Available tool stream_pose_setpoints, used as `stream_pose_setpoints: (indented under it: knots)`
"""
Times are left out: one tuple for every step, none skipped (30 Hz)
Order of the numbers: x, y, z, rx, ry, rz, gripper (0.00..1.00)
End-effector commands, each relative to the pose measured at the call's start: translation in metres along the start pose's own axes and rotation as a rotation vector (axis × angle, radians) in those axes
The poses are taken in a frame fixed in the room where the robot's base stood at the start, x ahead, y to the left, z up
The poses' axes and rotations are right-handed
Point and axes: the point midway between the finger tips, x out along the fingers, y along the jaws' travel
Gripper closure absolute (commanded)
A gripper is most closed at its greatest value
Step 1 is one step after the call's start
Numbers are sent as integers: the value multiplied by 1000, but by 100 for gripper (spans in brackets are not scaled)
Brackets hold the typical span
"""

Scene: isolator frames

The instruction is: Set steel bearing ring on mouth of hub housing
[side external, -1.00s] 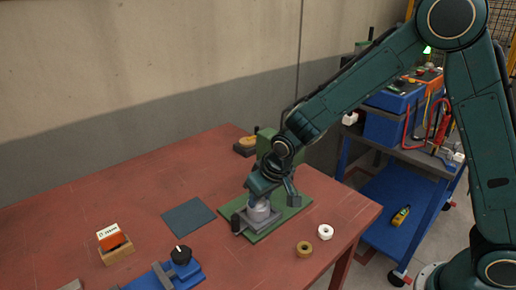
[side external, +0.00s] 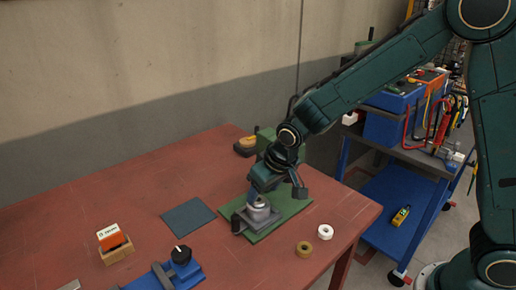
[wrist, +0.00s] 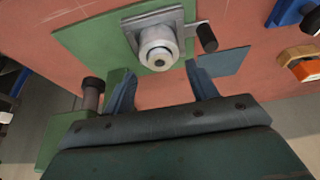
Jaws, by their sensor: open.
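The hub housing (side external: 257,215) stands upright on a grey square plate on the green mat, and its top shows just below my gripper (side external: 258,193). In the wrist view, a pale steel ring (wrist: 157,48) appears to sit on the mouth of the housing, around a dark central hole; I cannot tell from these frames whether it is fully flat. My gripper (wrist: 163,90) is open and empty, its two blue fingers apart and clear of the ring, on the near side of the housing in the wrist view.
A white ring (side external: 325,231) and a brass ring (side external: 301,247) lie near the table's right edge. A dark handle (wrist: 207,38) sticks out beside the housing plate. A dark flat pad (side external: 188,217) lies left of the green mat (side external: 293,207).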

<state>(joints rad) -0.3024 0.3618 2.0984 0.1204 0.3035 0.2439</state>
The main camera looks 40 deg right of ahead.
Motion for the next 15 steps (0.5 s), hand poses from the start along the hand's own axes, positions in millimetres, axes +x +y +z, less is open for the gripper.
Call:
stream_pose_setpoints:
  knots:
    - [-8,0,-1,0,5,-1,42]
    - [-11,0,-1,0,4,-1,42]
    - [-17,0,-1,0,5,-1,42]
    - [-20,0,-1,0,5,-1,42]
    - [-24,0,-1,0,4,-1,42]
    - [-30,0,-1,0,5,-2,42]
    - [-34,0,-1,0,5,-1,42]
    - [-38,0,-1,-1,4,-1,42]
    - [-44,-1,-1,-1,5,-1,42]
    - [-47,0,-1,-1,5,-1,42]
    - [-52,0,-1,-1,4,-1,42]
    - [-57,-1,-1,-1,5,-1,42]
    - [-61,-1,-1,-1,4,-1,42]
    - [-66,-1,-1,-1,5,-1,42]
    - [-71,0,-1,-1,5,-1,42]
